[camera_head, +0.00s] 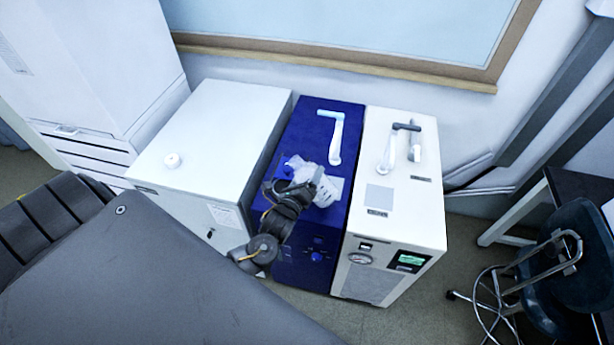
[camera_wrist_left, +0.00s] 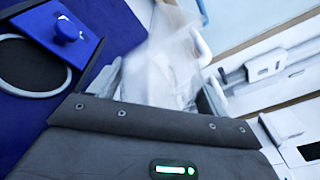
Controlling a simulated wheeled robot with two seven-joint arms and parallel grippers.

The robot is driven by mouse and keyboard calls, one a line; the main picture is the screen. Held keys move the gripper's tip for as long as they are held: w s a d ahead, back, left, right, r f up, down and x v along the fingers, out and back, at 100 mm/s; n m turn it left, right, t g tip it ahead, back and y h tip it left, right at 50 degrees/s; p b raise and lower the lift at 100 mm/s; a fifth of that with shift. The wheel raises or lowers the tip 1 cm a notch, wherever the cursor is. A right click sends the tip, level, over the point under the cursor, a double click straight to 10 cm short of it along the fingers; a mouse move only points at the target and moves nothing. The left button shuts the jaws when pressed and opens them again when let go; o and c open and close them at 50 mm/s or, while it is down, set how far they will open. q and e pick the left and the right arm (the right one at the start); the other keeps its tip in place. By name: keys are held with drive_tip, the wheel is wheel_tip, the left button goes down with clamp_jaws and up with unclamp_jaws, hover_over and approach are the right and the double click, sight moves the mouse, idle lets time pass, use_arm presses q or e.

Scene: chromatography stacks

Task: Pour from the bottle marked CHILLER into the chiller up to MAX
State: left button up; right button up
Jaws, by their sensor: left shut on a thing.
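My left gripper (camera_head: 310,178) is over the blue unit (camera_head: 312,250), shut on a pale translucent bottle (camera_wrist_left: 160,68). The bottle looks tilted in the left wrist view, and its marking cannot be read. Beside it there, a dark round opening with a pale rim (camera_wrist_left: 30,65) shows in the blue top, next to a blue knobbed lid (camera_wrist_left: 68,30) standing open. The bottle's mouth, any liquid and any MAX mark cannot be made out. Which unit is the chiller cannot be read from labels. My right gripper is not in view.
A white cabinet (camera_head: 215,115) with a round white cap stands left of the blue unit. A white unit (camera_head: 400,210) with a gauge and green display stands right. Pale upright pipes (camera_head: 336,140) rise behind the gripper. A dark chair (camera_head: 560,260) is at the far right.

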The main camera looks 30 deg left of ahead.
use_arm(q)
drive_tip(key=shift+d+f+n, duration=0.15)
drive_tip(key=shift+n, duration=0.35)
idle(0.3)
drive_tip(key=shift+f+n, duration=0.3)
drive_tip(key=shift+n, duration=0.3)
drive_tip(key=shift+f+n+b, duration=0.35)
drive_tip(key=shift+n+b, duration=0.1)
drive_tip(key=shift+n, duration=0.05)
drive_tip(key=shift+d+f+n+h, duration=0.1)
drive_tip(key=shift+f+n+h, duration=0.25)
drive_tip(key=shift+n, duration=0.25)
